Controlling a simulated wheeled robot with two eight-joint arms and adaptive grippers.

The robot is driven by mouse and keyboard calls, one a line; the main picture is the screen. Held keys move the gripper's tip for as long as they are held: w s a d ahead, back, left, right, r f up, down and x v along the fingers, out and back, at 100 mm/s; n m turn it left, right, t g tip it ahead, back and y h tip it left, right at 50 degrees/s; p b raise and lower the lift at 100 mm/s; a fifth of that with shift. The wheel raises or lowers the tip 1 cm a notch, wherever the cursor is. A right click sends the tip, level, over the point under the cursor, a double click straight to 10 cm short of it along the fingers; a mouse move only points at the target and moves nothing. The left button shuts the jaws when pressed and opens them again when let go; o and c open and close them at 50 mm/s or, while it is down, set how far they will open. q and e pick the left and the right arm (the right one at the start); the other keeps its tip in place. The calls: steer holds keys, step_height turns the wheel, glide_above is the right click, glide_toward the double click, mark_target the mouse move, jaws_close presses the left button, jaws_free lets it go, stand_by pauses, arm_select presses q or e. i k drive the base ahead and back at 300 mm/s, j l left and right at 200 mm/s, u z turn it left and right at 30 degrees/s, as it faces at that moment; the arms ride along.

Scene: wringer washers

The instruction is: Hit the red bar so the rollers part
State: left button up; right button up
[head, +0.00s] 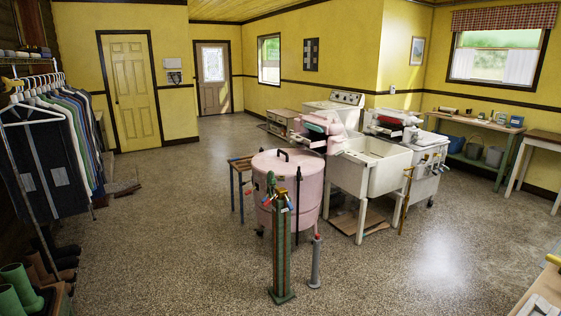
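A pink round washer (288,205) with a dark-handled lid stands at the centre of the head view. Behind it is a wringer (322,128) with pink and greenish parts and some dark red low on it. A second wringer (388,120), with dark red on top, sits above a white washer (424,165) to the right of a white double sink (370,165). Which red part is the bar is too small to tell, and so is whether either pair of rollers is together or apart. Neither of my grippers is in view.
A green post (282,250) and a short grey post (315,262) stand before the pink washer. A clothes rack (45,140) and green boots (20,290) line the left. A bench (475,130) is at right. Speckled floor is open at left and front.

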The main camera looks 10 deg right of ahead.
mark_target(388, 119)
steer(key=i+z, duration=0.2)
steer(key=i, duration=0.55)
steer(key=i+j+z, duration=0.25)
steer(key=i, duration=0.5)
steer(key=i+l+z, duration=0.2)
steer(key=i+z, duration=0.95)
steer(key=i+j+z, duration=0.1)
steer(key=i+z, duration=0.3)
steer(key=i+l+z, duration=0.15)
steer(key=i, duration=1.35)
steer(key=i+z, duration=0.1)
steer(key=i, duration=1.45)
steer(key=i+z, duration=0.15)
steer(key=i, duration=3.5)
steer(key=i+l+u, duration=0.15)
steer(key=u, duration=3.35)
steer(key=i+l+z, duration=0.15)
steer(key=z, duration=0.25)
steer(key=i+l+z, duration=0.1)
steer(key=i+z, duration=0.15)
steer(key=z, duration=0.15)
